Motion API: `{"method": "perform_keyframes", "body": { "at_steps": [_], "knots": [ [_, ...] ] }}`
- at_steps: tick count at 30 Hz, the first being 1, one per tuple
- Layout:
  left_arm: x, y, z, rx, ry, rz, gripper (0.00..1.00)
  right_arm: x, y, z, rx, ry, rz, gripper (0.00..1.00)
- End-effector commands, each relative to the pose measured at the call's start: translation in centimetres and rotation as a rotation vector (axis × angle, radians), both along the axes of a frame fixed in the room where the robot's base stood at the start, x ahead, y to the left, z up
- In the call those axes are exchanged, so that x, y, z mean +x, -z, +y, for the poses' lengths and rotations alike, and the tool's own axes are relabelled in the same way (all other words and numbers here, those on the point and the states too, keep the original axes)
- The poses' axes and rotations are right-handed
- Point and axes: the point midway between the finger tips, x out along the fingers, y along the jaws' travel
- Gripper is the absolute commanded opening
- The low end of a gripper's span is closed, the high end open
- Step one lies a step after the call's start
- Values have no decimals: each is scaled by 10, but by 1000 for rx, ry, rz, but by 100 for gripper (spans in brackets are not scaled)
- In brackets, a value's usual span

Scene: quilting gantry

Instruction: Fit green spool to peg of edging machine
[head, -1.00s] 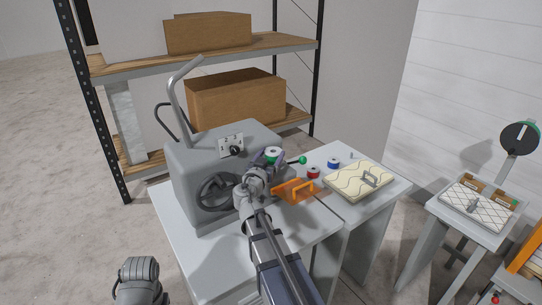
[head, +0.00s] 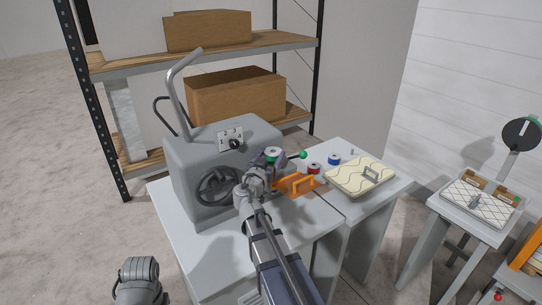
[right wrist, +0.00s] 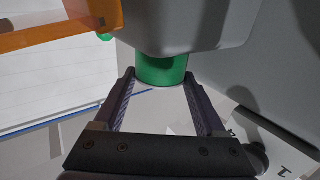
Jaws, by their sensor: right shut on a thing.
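The edging machine (head: 190,155) is a grey block with a handwheel, a dial plate and a bent grey handle. My right gripper (head: 269,160) is at its right side, shut on the green spool (head: 272,153), whose pale top shows in the head view. In the right wrist view the green spool (right wrist: 162,71) sits between the fingertips of my right gripper (right wrist: 160,85), under or behind a grey body. I cannot make out the machine's peg, or whether the spool touches it.
An orange bracket (head: 297,185) stands just right of my right gripper. A green knob (head: 303,154), a red spool (head: 314,168) and a blue spool (head: 334,159) are beyond it. A quilted cream block (head: 350,177) lies on the right table. A shelf with boxes (head: 235,97) stands behind.

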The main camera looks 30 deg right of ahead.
Motion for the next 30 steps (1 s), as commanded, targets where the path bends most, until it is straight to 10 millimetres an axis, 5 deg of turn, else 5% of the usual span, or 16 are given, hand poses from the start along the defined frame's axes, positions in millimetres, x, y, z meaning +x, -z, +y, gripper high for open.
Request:
{"method": "perform_keyframes", "body": {
  "at_steps": [8,9,15,23,30],
  "knots": [
    [0,8,0,0,0,0,50,0,8,0,0,0,0,18],
    [0,6,0,0,0,0,50,0,6,0,0,0,0,77],
    [0,6,0,0,0,0,50,0,6,0,0,0,0,100],
    [0,6,0,0,-2,0,50,-1,6,1,0,0,0,100],
    [0,6,0,0,-2,0,50,-25,6,26,0,-3,0,100]
  ]
}}
